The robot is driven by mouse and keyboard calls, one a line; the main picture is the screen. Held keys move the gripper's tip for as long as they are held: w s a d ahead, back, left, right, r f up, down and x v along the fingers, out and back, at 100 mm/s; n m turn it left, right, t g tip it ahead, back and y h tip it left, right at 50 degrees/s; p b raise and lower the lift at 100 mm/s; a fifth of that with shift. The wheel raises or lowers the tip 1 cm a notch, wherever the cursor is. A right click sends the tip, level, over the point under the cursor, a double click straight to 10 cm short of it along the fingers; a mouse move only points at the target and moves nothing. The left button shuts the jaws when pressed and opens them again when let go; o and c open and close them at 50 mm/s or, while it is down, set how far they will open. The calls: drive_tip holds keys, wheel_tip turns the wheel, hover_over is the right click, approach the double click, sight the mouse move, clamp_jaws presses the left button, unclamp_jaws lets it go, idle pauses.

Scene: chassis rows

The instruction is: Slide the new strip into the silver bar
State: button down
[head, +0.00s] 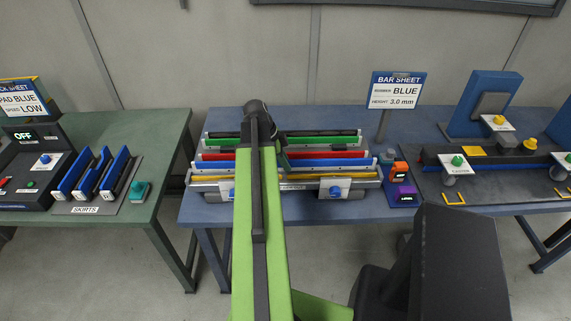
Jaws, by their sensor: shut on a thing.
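Long strips lie across the middle table, one behind another: a green one (325,141), a red one (325,154), a blue one (335,162) and a yellow one (350,175). A silver-grey bar (305,183) runs along the front of this group, with small white plates at its ends. My green arm reaches over the middle of the rows and covers part of them.
A sign (397,91) reads BAR SHEET, rubber BLUE, height 3.0 mm. A blue press-like machine (484,105) stands further right. A green table (150,210) on the left holds blue SKIRTS pieces (93,173).

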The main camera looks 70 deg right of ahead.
drive_tip(key=shift+f+b, duration=0.3)
drive_tip(key=shift+f, duration=0.1)
drive_tip(key=shift+f, duration=0.3)
drive_tip(key=c, duration=1.4)
unclamp_jaws()
drive_tip(key=p+v, duration=1.5)
drive_tip(key=v, duration=0.2)
drive_tip(key=shift+r+p, duration=0.25)
drive_tip(key=shift+p, duration=0.05)
drive_tip(key=shift+a, duration=0.1)
